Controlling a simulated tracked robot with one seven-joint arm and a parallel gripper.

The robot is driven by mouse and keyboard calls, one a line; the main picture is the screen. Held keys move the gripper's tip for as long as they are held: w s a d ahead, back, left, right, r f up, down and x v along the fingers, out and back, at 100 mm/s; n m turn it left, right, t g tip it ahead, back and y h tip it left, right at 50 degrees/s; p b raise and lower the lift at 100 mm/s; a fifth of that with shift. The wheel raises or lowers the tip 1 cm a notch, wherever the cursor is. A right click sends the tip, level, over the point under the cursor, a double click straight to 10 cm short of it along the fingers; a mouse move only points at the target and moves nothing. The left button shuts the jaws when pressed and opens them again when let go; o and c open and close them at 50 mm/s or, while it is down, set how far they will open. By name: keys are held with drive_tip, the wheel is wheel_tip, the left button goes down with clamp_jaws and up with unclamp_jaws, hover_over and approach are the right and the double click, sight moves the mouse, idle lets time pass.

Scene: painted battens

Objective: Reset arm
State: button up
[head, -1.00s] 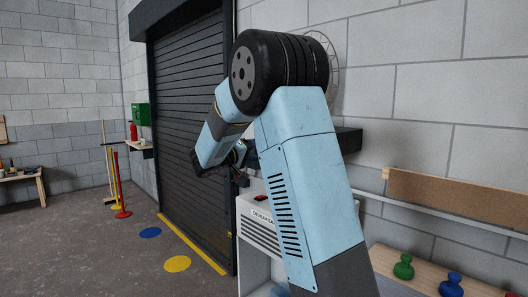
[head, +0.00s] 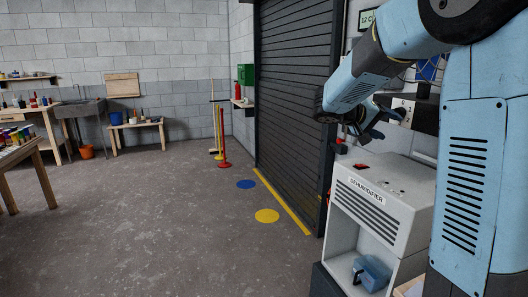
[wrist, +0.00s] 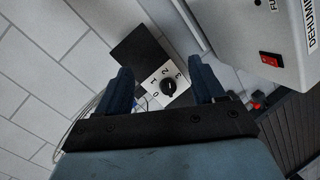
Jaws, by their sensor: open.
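My gripper (head: 376,122) is raised at the right of the head view, above and behind the dehumidifier's top. In the wrist view my gripper (wrist: 164,75) is open, with its two dark blue fingers apart and nothing between them. Beyond the fingers is a white panel with a black rotary knob (wrist: 168,88) and the numerals 0 to 3. A part of this dial panel (head: 403,109) shows behind my gripper in the head view. My arm rises at the right edge and bends over toward the wall.
A white dehumidifier (head: 378,208) with a red switch (wrist: 270,59) stands close below my gripper. A dark roller shutter (head: 295,110) is left of it. The floor (head: 150,225) at centre left is clear, with blue and yellow discs. A table edge (head: 20,152) is far left.

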drive_tip(key=s+a+f+g+y, duration=0.1)
drive_tip(key=s+f+y, duration=0.15)
drive_tip(key=s, duration=0.55)
drive_tip(key=s+a+f+y, duration=0.15)
drive_tip(key=s+y, duration=0.25)
drive_tip(key=s, duration=0.5)
drive_tip(key=s+a+f+n+t+y, duration=0.2)
drive_tip(key=s+a+y, duration=0.5)
drive_tip(key=s+a, duration=0.4)
drive_tip(key=s, duration=0.3)
drive_tip(key=shift+s+f+t, duration=0.15)
drive_tip(key=shift+f+t, duration=0.25)
